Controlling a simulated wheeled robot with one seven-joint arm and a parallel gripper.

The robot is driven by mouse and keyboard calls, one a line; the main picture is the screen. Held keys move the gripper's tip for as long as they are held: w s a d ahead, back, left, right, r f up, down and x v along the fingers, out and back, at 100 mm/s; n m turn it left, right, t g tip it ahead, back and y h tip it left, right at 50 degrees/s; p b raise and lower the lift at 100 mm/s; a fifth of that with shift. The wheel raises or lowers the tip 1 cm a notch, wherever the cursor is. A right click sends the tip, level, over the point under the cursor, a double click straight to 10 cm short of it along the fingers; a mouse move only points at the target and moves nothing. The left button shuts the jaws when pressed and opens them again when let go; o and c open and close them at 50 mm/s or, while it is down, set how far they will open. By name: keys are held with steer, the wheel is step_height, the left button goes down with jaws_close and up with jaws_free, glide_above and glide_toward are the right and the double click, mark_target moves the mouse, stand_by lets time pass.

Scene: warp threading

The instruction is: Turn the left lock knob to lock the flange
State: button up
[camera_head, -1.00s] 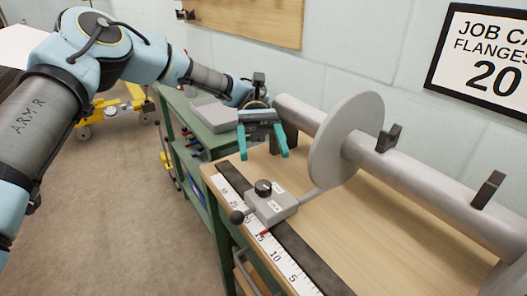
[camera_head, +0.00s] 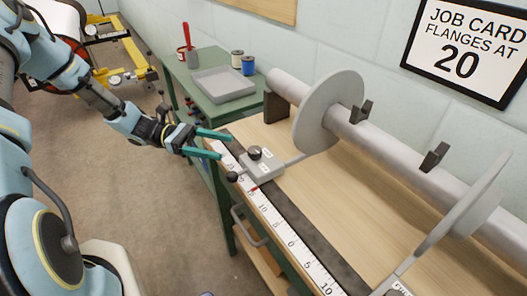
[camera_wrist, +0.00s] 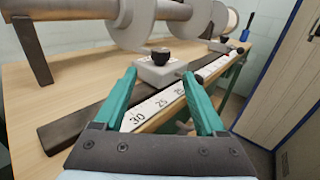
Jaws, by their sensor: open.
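The left lock knob (camera_head: 255,153) is black and round, with a pale pointer mark, on top of a grey slider block (camera_head: 264,169). A rod joins the block to the left flange disc (camera_head: 325,112) on the grey bar. My gripper (camera_head: 226,146) is open and empty, its teal fingers pointing at the block from the left, a little short of it. In the wrist view the knob (camera_wrist: 161,55) and block (camera_wrist: 156,72) appear beyond and between the fingertips, with no visible contact. A black ball handle (camera_head: 232,176) sticks out at the block's front.
A scale strip (camera_head: 270,215) and dark rail run along the bench edge; a red pointer (camera_head: 254,189) sits on the scale. A second flange (camera_head: 470,205) is at right. A green cart holds a grey tray (camera_head: 222,85). A job card reads "Flanges at 20".

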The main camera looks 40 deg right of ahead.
mark_target(255, 153)
steer(key=p+x, duration=0.2)
steer(key=x, duration=0.8)
steer(key=shift+p, duration=0.3)
steer(key=shift+c, duration=0.2)
jaws_close()
